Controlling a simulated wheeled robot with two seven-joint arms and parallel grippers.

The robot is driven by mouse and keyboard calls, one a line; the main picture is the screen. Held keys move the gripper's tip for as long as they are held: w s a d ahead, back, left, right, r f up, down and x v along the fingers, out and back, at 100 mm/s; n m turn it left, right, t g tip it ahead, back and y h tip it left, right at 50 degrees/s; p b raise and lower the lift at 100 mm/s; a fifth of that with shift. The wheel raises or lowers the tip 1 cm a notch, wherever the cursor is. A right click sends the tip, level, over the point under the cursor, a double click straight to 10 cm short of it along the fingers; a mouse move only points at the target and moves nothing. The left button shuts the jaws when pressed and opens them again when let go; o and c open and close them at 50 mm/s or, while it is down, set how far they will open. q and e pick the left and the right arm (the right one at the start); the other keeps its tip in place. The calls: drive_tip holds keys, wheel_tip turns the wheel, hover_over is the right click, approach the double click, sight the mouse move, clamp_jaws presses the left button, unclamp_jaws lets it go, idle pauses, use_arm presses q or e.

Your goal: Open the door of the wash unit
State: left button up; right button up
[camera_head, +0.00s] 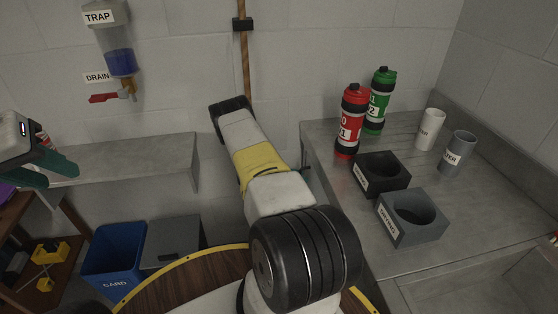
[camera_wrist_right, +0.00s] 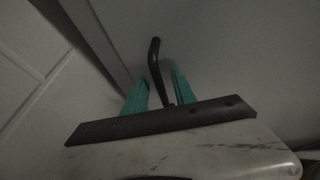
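In the right wrist view, a dark, bent rod-like handle (camera_wrist_right: 155,65) stands up between the two teal fingers of my right gripper (camera_wrist_right: 160,90). The fingers are apart, with a gap around the rod; I cannot tell whether either touches it. A grey panel with a long straight edge (camera_wrist_right: 95,40) lies behind; it may be the wash unit's door, but the view is dark. In the head view the wash unit cannot be made out, and my right gripper is hidden beyond my arm. My left gripper (camera_head: 45,168) is at the far left, its teal fingers apart and empty.
A metal counter (camera_head: 460,205) at right holds a red bottle (camera_head: 352,122), a green bottle (camera_head: 379,100), two cups (camera_head: 458,152) and two dark holders (camera_head: 411,215). A wall shelf (camera_head: 130,158), blue bin (camera_head: 115,258) and grey bin (camera_head: 172,240) are at left.

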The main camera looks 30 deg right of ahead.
drive_tip(key=shift+d, duration=0.15)
clamp_jaws()
idle(1.4)
